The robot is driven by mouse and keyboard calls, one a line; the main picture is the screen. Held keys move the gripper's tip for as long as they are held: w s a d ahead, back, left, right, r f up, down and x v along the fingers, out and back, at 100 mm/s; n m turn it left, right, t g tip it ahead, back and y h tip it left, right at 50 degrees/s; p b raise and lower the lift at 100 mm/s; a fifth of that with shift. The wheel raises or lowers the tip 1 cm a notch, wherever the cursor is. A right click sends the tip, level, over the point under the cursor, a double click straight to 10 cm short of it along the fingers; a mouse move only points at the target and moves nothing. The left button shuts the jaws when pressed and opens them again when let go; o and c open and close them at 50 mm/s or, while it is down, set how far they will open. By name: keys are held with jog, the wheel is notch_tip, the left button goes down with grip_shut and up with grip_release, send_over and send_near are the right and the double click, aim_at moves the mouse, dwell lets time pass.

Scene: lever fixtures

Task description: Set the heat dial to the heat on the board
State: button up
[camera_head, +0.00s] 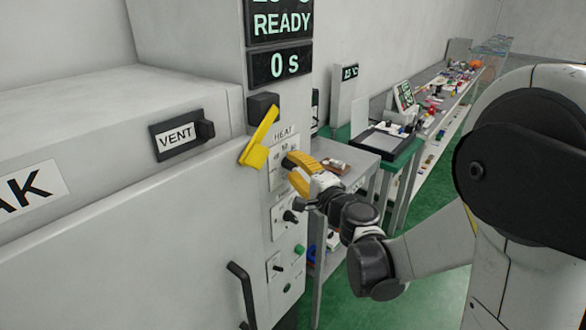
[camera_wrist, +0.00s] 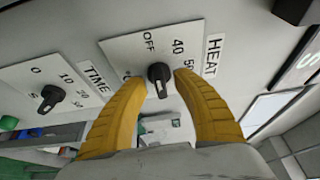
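The heat dial (camera_wrist: 159,73) is a black knob on a white plate marked OFF, 40 and 50, beside a HEAT label (camera_wrist: 213,55). Other marks are partly hidden by my fingers. In the head view its plate (camera_head: 284,144) is on the front of the grey oven, with the knob largely hidden. My gripper (camera_wrist: 160,78) has two yellow fingers, apart, one on each side of the knob. I see no clear grip on it. In the head view my gripper (camera_head: 292,172) is at the plate's right edge. A small board (camera_head: 405,96) with green writing stands further back, too small to read.
A TIME dial (camera_wrist: 51,96) is beside the heat dial. A yellow lever (camera_head: 260,138) sticks out near the heat plate. Displays above read READY (camera_head: 281,24) and 0 S (camera_head: 281,66). A VENT slider (camera_head: 182,135) is at left. Benches with objects stand behind.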

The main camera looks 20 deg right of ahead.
jog(key=shift+w, duration=0.35)
grip_shut()
jog(key=shift+r+m, duration=0.1)
jog(key=shift+m, duration=0.2)
jog(key=m+g+p, duration=0.1)
jog(key=m+p, duration=0.1)
jog(key=m, duration=0.1)
jog(key=shift+r+g+p, duration=0.1)
jog(key=shift+g+p, duration=0.2)
jog(key=shift+g, duration=0.1)
jog(key=shift+m+g+y+p, duration=0.4)
jog(key=shift+m+g+p, duration=0.45)
jog(key=shift+m, duration=0.85)
